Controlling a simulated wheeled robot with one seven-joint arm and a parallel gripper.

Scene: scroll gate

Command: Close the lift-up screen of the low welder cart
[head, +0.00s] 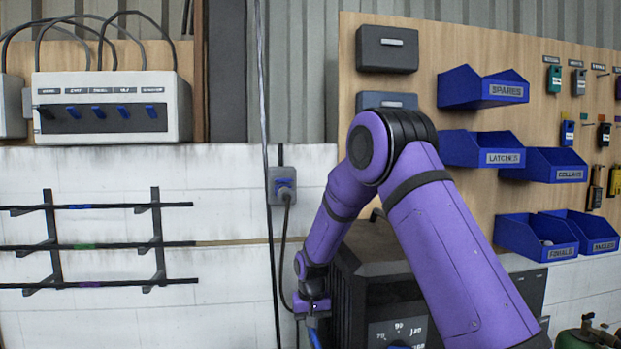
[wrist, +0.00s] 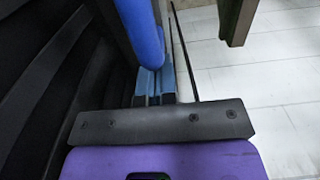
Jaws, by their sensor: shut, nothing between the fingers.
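The welder cart (head: 345,290) is a dark box at the bottom centre of the head view, with a pale-marked dial panel (head: 378,335) low on its front. My purple arm covers much of its front and top. I cannot clearly make out the lift-up screen or its position. In the wrist view my gripper (wrist: 154,88) is shut and empty. A blue rounded bar (wrist: 143,30) lies just beyond the fingertips; whether they touch is unclear. Dark ribbed surfaces (wrist: 45,70) fill the left side.
Behind the cart, a wall socket (head: 283,185) has a cable hanging down. Blue bins (head: 485,150) hang on the board at right. A rack (head: 100,243) and a switch box (head: 112,108) are at left.

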